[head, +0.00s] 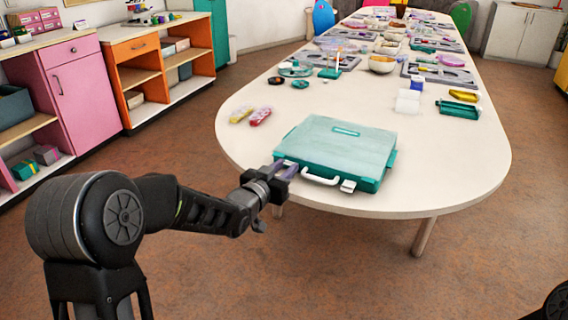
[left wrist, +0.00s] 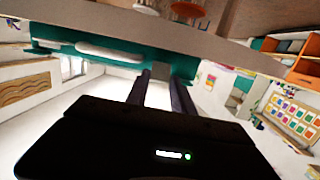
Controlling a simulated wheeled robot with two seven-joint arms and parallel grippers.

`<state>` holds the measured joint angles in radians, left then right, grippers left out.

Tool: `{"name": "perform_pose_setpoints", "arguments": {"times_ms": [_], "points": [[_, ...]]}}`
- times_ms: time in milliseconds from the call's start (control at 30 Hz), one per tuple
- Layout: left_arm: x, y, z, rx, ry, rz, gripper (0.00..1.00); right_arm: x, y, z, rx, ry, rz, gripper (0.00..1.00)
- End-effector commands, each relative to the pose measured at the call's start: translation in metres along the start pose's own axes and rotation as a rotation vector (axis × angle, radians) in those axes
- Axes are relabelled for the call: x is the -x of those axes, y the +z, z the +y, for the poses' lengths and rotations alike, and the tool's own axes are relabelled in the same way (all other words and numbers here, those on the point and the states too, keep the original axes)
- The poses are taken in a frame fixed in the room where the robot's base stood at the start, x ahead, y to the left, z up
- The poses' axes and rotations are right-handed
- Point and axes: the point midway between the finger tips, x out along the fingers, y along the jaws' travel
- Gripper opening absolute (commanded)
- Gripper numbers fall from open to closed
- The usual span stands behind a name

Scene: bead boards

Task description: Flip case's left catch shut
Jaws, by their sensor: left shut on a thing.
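The teal case (head: 338,148) lies flat and closed at the near end of the long table, with its white handle (head: 320,180) facing me. A white catch (head: 348,186), the right one, shows on its front edge. My left gripper (head: 287,170) is at the left part of that front edge, shut on the left catch, which its fingers mostly hide. In the left wrist view, the gripper fingers (left wrist: 163,88) reach the case's teal edge (left wrist: 55,47) beside the white handle (left wrist: 110,51). I cannot tell the left catch's angle. My right gripper is out of view.
A yellow piece (head: 241,114) and a pink piece (head: 260,116) lie left of the case. The table (head: 450,170) is clear right of the case.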

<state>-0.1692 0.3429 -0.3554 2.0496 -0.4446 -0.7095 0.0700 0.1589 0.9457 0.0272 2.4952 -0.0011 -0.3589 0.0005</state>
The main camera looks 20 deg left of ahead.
Motion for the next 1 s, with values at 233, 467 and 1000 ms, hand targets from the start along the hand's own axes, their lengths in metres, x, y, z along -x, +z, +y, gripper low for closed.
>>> {"name": "perform_pose_setpoints", "arguments": {"times_ms": [233, 467, 1000], "points": [[-0.002, -0.009, 0.000, 0.000, -0.001, -0.123, 0.00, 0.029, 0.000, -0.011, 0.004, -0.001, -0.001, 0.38], [-0.002, -0.007, 0.000, 0.000, 0.000, -0.125, 0.00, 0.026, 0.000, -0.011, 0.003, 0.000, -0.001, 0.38], [0.005, -0.008, -0.001, 0.001, -0.001, -0.124, 0.38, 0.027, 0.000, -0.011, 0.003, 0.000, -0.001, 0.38]]}}
